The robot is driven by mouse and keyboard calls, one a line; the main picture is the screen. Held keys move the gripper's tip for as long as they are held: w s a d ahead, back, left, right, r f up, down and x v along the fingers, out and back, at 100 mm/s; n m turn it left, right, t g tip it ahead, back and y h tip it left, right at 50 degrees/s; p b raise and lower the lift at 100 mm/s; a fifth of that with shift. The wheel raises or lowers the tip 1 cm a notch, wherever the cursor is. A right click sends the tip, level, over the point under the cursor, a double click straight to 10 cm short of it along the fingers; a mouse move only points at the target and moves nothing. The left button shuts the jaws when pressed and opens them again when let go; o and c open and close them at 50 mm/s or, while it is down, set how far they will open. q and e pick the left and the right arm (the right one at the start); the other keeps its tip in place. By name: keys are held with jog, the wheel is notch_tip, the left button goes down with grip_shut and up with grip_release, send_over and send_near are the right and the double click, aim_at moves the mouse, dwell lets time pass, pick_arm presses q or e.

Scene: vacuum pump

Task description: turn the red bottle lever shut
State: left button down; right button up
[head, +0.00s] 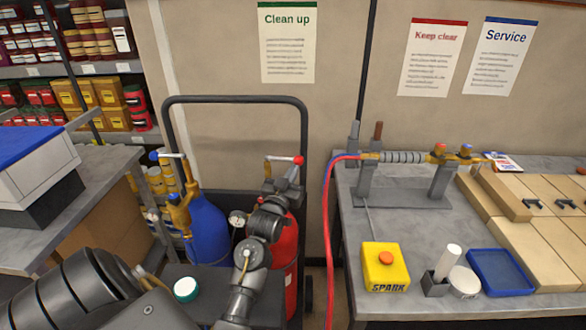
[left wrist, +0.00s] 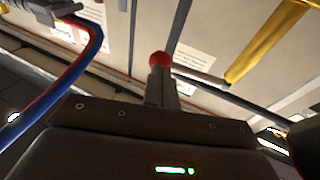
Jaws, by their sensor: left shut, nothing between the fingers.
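The red bottle (head: 285,240) stands in the black cart, partly hidden behind my left arm. Its lever (head: 281,158) is a pale bar across the top, with a red knob (head: 299,160) at its right end. My left gripper (head: 291,174) is just below the knob, fingers pointing up. In the left wrist view, the closed fingers (left wrist: 162,85) stand in front of the red knob (left wrist: 158,58), and the grey lever bar (left wrist: 200,76) runs right from there. I cannot tell whether the fingers touch the knob. My right gripper is not in view.
A blue bottle (head: 208,230) stands left of the red one. The cart's black handle frame (head: 235,99) rises behind both. A red hose (head: 327,230) hangs at the right, beside a workbench (head: 345,225) with a yellow box (head: 386,268) and a blue tray (head: 498,272).

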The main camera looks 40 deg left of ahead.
pick_arm(q)
jog(key=shift+w+a, duration=0.1)
jog(key=shift+w, duration=0.2)
jog(key=shift+w+r, duration=0.1)
jog(key=shift+w+a+p, duration=0.1)
jog(key=shift+w+p, duration=0.3)
jog(key=shift+w, duration=0.2)
jog(key=d+b+v, duration=0.1)
jog(key=b+v, duration=0.1)
jog(key=v, duration=1.2)
jog(key=shift+w+d, duration=0.3)
